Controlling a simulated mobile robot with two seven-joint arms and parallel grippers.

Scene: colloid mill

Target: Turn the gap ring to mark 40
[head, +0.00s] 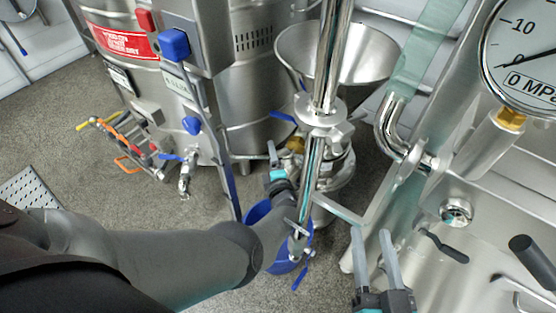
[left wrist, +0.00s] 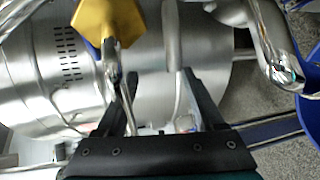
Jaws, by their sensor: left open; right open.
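The colloid mill stands under a steel hopper (head: 338,52), and its round steel body (head: 338,165) is partly hidden by an upright pipe. I cannot tell the gap ring apart from the other steel rings, and no scale marks are readable. My left gripper (head: 276,158) is beside the mill's left side, near a yellow-brass part (head: 295,145). In the left wrist view its open fingers (left wrist: 155,82) point at steel surfaces, and the yellow part (left wrist: 108,20) is near the left finger. I cannot tell whether they touch anything. My right gripper (head: 374,245) is open and empty, at lower right.
A blue bucket (head: 262,212) stands on the floor below the mill. A large steel tank (head: 130,55) with blue-handled valves is behind at left. A pressure gauge (head: 525,55), a bent pipe (head: 392,125) and steel equipment crowd the right.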

